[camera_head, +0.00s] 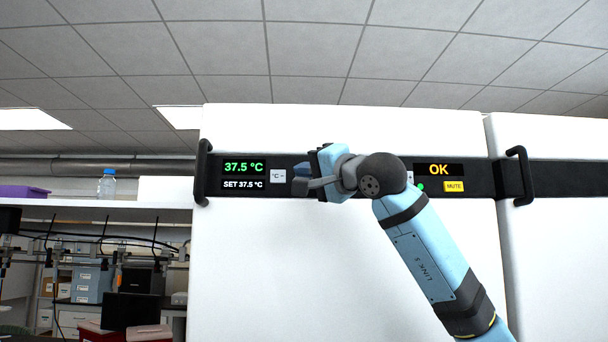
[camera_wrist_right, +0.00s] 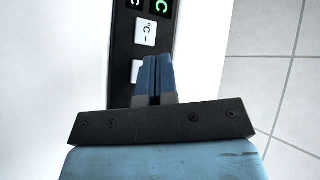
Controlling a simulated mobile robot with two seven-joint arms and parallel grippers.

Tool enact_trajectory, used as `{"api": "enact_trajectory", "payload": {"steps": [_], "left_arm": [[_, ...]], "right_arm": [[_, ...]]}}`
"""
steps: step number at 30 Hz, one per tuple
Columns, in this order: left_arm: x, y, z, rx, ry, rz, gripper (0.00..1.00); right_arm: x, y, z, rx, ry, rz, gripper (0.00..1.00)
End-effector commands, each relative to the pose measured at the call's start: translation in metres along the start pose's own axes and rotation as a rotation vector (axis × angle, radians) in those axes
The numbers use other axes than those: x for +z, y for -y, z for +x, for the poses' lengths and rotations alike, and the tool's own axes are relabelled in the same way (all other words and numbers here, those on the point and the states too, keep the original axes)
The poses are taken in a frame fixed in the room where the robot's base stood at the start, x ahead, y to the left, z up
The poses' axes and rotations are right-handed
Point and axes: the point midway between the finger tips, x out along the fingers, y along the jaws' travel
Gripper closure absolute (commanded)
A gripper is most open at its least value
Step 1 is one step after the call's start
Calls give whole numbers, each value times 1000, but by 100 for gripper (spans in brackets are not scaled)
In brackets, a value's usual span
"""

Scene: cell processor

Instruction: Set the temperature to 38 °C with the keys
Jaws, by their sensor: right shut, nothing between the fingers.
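The green readout (camera_head: 244,167) shows 37.5 °C, and the set readout (camera_head: 244,184) below it shows SET 37.5 °C. A white °C − key (camera_head: 278,176) is just right of them; it also shows in the right wrist view (camera_wrist_right: 145,32). My right gripper (camera_head: 301,178) is shut and empty, just right of that key in front of the panel. In the right wrist view its closed fingertips (camera_wrist_right: 158,62) lie beside a second white key (camera_wrist_right: 137,70), partly covering it; its label is hidden. I cannot tell whether they touch it. My left gripper is out of view.
The black panel strip (camera_head: 213,176) crosses a white cabinet (camera_head: 270,260). An OK display (camera_head: 438,170), a yellow MUTE button (camera_head: 454,186) and a green light (camera_head: 420,187) are at its right. Dark handles (camera_head: 203,172) (camera_head: 521,174) stick out at the sides.

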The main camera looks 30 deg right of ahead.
Motion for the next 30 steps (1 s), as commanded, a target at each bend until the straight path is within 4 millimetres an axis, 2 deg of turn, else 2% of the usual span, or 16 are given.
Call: {"api": "enact_trajectory", "payload": {"steps": [3, 10, 30], "left_arm": [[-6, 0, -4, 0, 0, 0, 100], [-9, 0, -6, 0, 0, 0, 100], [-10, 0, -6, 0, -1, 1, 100]], "right_arm": [[-9, -6, 11, 2, 0, 1, 100], [-16, -16, 23, 1, 0, 1, 100], [-17, -18, 24, -1, 0, 0, 100]]}}
